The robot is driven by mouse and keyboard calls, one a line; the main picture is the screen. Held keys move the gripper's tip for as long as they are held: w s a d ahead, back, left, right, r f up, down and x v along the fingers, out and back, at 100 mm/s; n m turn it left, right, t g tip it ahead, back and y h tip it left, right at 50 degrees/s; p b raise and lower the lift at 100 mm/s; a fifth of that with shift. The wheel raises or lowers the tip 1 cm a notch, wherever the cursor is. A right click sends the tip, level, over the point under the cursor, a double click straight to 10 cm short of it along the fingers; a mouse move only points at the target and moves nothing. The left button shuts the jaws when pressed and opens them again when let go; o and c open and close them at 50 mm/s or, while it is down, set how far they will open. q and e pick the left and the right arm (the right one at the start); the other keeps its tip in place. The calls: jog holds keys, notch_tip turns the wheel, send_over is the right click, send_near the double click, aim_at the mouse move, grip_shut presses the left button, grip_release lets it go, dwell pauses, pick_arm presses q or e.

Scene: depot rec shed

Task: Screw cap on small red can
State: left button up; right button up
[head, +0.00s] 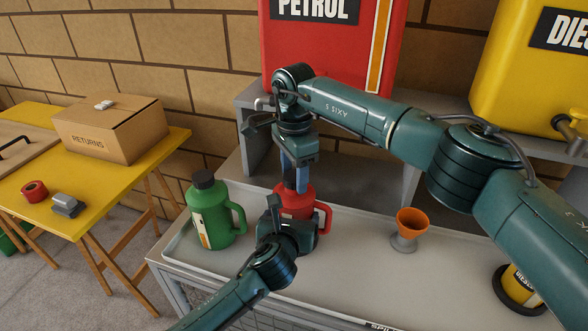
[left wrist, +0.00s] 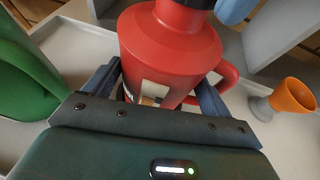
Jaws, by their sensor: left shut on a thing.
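The small red can (head: 294,201) stands upright on the grey bench top, with a handle on its right. It fills the middle of the left wrist view (left wrist: 170,48). My left gripper (head: 286,214) is shut on its body, one finger on each side. My right gripper (head: 291,186) points down over the can's top. In the left wrist view, a dark cap or neck (left wrist: 198,3) shows on top of the can, with a blue finger of my right gripper beside it. The picture edge cuts this off, so I cannot tell whether those fingers hold the cap.
A green can (head: 210,212) with a dark cap stands left of the red can. An orange funnel (head: 411,222) in a grey holder stands to the right. A yellow container (head: 520,289) is at the bench's right. A grey shelf (head: 248,150) with large drums stands behind.

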jog(key=c, duration=0.8)
jog(key=m, duration=0.5)
jog(key=shift+c, duration=0.2)
jog(key=m, duration=0.4)
jog(key=shift+m, duration=0.3)
jog(key=m, duration=0.6)
jog(key=shift+m, duration=0.3)
jog(key=m, duration=0.5)
jog(key=o, duration=1.2)
jog(key=shift+c, duration=0.2)
notch_tip(320, 180, up, 12)
